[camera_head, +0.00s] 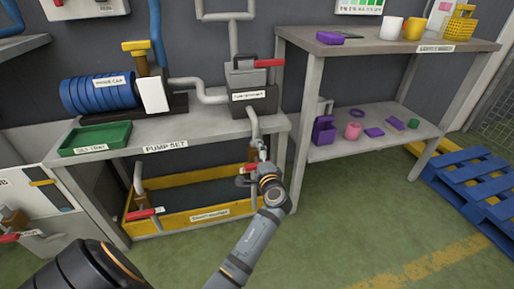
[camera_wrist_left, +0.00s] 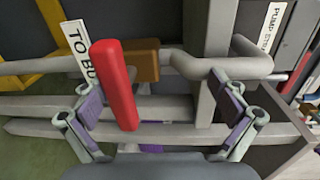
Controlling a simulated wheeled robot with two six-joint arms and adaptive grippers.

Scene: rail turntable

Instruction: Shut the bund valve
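A valve with a red lever (camera_wrist_left: 115,85) and a brass body (camera_wrist_left: 142,60) sits on a grey pipe (camera_wrist_left: 50,66) in the left wrist view. A white label (camera_wrist_left: 78,48) beside it reads "TO BU", the rest hidden. The lever lies across the horizontal pipe in that picture. My left gripper (camera_wrist_left: 162,108) is open around the view's middle, the lever nearer its left finger, with no clear grip. In the head view my left gripper (camera_head: 258,160) is at the pipe below the pump strainer and mostly hides this valve. My right gripper is not in view.
Another red lever (camera_head: 268,62) is on the strainer above, and one (camera_head: 145,213) at the left of the yellow bund tray (camera_head: 215,211). The bench front edge (camera_head: 190,137) is close to my left gripper.

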